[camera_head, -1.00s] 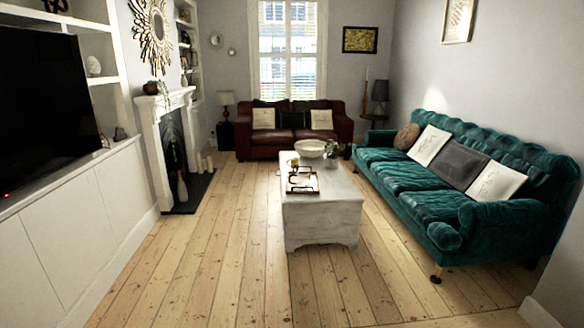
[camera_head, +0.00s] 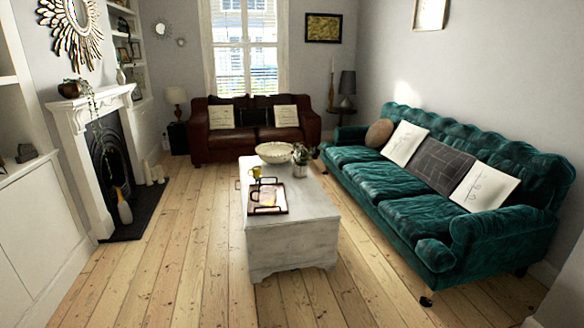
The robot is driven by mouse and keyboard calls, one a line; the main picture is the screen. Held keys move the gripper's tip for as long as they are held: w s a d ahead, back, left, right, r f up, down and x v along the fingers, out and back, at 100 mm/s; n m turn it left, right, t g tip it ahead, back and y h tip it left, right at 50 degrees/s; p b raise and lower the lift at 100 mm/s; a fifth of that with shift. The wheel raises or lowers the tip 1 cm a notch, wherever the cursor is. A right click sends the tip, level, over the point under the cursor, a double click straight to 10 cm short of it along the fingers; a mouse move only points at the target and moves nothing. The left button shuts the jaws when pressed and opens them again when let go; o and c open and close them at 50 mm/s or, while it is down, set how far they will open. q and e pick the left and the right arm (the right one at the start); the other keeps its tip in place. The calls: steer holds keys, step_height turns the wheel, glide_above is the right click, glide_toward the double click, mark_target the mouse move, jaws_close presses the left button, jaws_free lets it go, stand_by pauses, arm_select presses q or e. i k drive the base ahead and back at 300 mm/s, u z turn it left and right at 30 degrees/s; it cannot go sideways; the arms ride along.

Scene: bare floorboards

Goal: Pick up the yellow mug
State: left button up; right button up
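The small yellow mug (camera_head: 256,172) stands on the white wooden chest table (camera_head: 290,240), near its left edge. It is behind a dark-handled tray (camera_head: 268,198) and to the left of a pale bowl (camera_head: 275,152). The mug is small in the view and partly overlapped by the tray's far handle. Neither of my grippers shows in the head view.
A green sofa (camera_head: 400,200) runs along the right, and a brown leather sofa (camera_head: 225,143) stands at the back. A fireplace (camera_head: 105,165) is on the left. A potted plant (camera_head: 301,160) stands on the table. Bare floorboards (camera_head: 180,260) are clear in front and left.

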mark_target(255, 173)
steer(key=u, duration=0.05)
steer(key=i, duration=2.75)
steer(key=u, duration=2.1)
steer(key=i, duration=3.05)
steer(key=z, duration=3.1)
